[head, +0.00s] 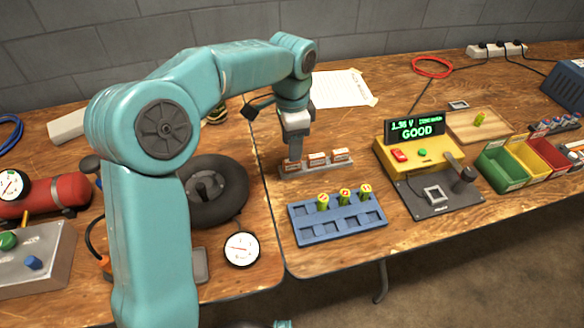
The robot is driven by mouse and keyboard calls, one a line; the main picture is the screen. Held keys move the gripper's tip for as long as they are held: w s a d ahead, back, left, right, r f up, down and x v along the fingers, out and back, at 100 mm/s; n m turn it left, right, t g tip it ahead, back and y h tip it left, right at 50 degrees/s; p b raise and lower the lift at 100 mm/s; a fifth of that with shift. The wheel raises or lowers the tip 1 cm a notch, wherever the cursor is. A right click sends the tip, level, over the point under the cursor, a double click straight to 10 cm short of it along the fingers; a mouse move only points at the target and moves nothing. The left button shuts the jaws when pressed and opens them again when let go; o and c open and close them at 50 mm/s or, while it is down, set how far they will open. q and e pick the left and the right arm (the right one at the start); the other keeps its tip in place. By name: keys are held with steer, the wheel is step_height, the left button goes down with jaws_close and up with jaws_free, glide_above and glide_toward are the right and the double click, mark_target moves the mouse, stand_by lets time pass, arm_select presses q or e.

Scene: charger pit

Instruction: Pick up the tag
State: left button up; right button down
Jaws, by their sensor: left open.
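My left gripper (292,160) points down over the left end of a small grey rack (318,170) on the wooden table. It is open, with its fingertips close to the rack. Two small tags with white faces and reddish-brown edges stand in the rack to the right of the gripper: a middle tag (317,159) and a right tag (340,155). The gripper hides the rack's left slot, so I cannot tell whether a tag is between the fingers.
A blue tray (305,233) with several yellow-green cells stands in front of the rack. A yellow tester (420,156) reading "GOOD" stands to the right, beside coloured bins (503,167). A black tyre (228,185) lies left. Paper (340,88) lies behind.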

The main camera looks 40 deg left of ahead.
mark_target(292, 166)
arm_select(q)
step_height(292, 166, down, 6)
steer(key=shift+w+a+r+b, duration=0.1)
steer(key=shift+w+a+b, duration=0.05)
steer(key=shift+b, duration=0.7)
jaws_close()
